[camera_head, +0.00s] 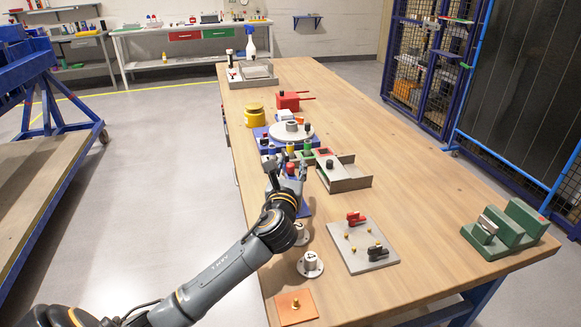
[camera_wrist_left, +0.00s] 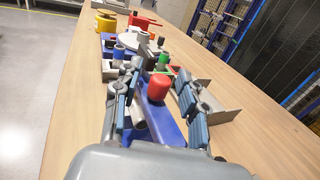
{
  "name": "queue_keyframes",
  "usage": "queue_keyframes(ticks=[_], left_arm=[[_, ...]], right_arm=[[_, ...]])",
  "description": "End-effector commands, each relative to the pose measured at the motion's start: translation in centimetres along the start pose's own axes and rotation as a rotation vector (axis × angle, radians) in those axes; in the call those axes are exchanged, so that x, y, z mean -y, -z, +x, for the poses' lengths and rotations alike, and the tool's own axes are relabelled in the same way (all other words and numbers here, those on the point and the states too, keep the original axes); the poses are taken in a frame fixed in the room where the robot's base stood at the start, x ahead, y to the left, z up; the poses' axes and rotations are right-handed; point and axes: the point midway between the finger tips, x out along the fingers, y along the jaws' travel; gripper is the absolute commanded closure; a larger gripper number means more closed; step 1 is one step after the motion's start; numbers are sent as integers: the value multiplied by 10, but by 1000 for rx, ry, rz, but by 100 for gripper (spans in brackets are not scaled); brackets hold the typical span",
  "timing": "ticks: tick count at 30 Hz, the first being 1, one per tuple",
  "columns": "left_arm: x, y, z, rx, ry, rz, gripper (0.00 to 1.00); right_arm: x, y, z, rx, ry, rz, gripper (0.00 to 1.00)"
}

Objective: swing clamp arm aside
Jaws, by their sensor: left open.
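My left gripper (camera_head: 288,172) is over the workbench in the head view, at the near side of the rotary jig. In the left wrist view its two fingers (camera_wrist_left: 157,100) are spread apart. A red knob (camera_wrist_left: 158,87) shows between them, above a blue base (camera_wrist_left: 168,128); contact cannot be told. The knob may belong to the clamp arm, whose bar I cannot make out clearly. The jig's round grey table (camera_head: 291,131) on a blue base lies beyond; it also shows in the left wrist view (camera_wrist_left: 130,43). The gripper hides part of the blue base in the head view. My right gripper is not visible.
A grey angled bracket (camera_head: 346,179) stands close right of the gripper. Nearer are a plate with red and black clamps (camera_head: 358,256), round white fixtures (camera_head: 310,265) and an orange plate (camera_head: 296,308). A green vise (camera_head: 506,229) is far right; bare bench lies between.

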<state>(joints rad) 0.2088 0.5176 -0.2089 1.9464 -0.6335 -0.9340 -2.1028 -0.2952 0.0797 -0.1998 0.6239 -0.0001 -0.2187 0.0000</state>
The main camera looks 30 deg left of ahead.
Motion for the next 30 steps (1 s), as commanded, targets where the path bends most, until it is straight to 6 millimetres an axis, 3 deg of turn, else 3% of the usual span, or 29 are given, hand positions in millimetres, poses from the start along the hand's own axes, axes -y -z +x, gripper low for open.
queue_keyframes(ticks=[7,13,30], left_arm=[[0,0,0,0,0,-1,60],[0,0,0,0,1,-1,100],[-2,-2,1,-1,23,6,100]], right_arm=[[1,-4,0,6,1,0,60],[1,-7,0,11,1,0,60],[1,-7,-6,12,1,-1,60]])
